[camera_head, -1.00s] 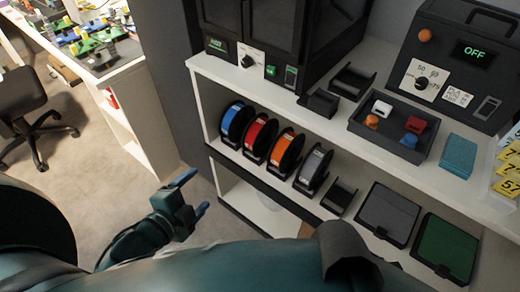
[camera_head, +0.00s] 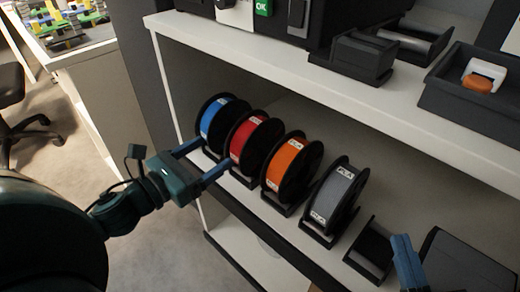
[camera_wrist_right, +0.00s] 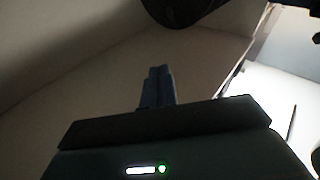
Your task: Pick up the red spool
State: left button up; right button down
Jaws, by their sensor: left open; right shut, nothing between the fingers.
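The red spool (camera_head: 242,138) stands upright in a black holder on the middle shelf, between the blue spool (camera_head: 210,117) and the orange spool (camera_head: 283,163). My left gripper (camera_head: 212,154) is open and empty, in front of the blue and red spools. One fingertip overlaps the lower front of the red spool in the picture; I cannot tell whether it touches. My right gripper (camera_head: 408,262) is at the lower right in the head view, by the empty holder. In the right wrist view its fingers (camera_wrist_right: 157,88) are together with nothing between them.
A grey spool (camera_head: 334,195) stands right of the orange one, then an empty black holder (camera_head: 370,250). The white upper shelf (camera_head: 330,95) overhangs the spools and carries a dark tray (camera_head: 470,105). Open floor (camera_head: 165,235) lies at the lower left.

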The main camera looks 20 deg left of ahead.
aim_at(249, 128)
pick_arm(q)
jog(key=b+x, duration=0.1)
jog(key=x, duration=0.6)
jog(key=shift+w+d, duration=0.1)
jog(key=shift+w, duration=0.2)
jog(key=b+x, duration=0.1)
jog(key=x, duration=0.2)
jog(key=shift+w+d+r+b, duration=0.1)
jog(key=shift+w+d+b, duration=0.1)
jog(key=shift+w+b, duration=0.15)
jog(key=shift+w+d, duration=0.15)
jog(key=shift+w, duration=0.2)
pick_arm(e)
jog(key=shift+w+a+r+t+y, duration=0.1)
jog(key=shift+a+r+t+y, duration=0.1)
jog(key=shift+r+t+y, duration=0.3)
pick_arm(q)
jog(key=c, duration=0.6)
grip_shut()
jog(key=shift+r, duration=0.1)
pick_arm(e)
jog(key=shift+f, duration=0.15)
